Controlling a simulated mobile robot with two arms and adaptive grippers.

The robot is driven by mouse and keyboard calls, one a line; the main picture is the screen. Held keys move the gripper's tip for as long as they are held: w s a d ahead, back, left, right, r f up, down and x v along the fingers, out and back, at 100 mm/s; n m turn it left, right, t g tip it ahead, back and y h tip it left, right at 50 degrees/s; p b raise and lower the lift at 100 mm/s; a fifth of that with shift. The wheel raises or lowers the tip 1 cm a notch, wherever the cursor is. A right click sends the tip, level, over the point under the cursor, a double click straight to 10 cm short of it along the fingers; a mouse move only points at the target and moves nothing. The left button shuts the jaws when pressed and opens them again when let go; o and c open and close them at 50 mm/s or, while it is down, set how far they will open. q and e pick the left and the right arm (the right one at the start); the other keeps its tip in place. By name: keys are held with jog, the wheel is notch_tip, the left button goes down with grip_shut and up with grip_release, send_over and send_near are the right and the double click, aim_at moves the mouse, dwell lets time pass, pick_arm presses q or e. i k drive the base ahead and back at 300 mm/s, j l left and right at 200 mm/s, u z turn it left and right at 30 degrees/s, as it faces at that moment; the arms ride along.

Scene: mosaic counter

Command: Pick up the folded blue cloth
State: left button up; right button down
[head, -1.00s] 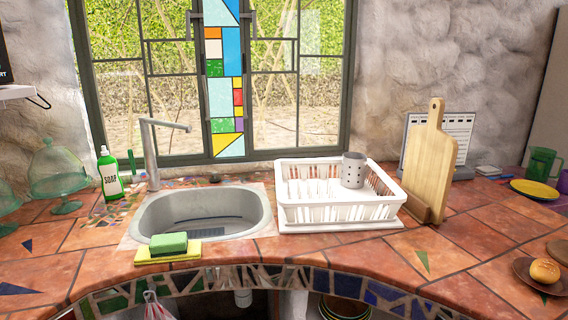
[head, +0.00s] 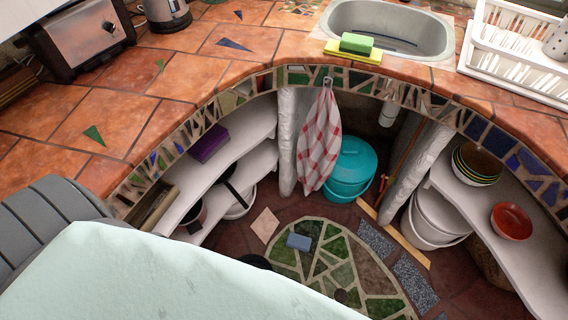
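A small blue rectangular thing (head: 298,241), which looks like the folded blue cloth, lies on the floor below the counter. It rests on the green mosaic patch (head: 352,262), near its upper left edge. It is in plain view, with nothing on top of it. Neither of my grippers is in the head view, so I cannot see their fingers.
A large pale mint surface (head: 170,275) fills the lower left, in front of the floor. A checked towel (head: 321,143) hangs by a teal bucket (head: 351,170). White shelves (head: 240,130) hold a purple item (head: 208,143). A wooden strip (head: 394,235) lies right.

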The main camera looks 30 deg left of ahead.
aim_at(293, 240)
jog(key=k+j+u, duration=0.25)
jog(key=k+j, duration=0.35)
jog(key=k, duration=0.15)
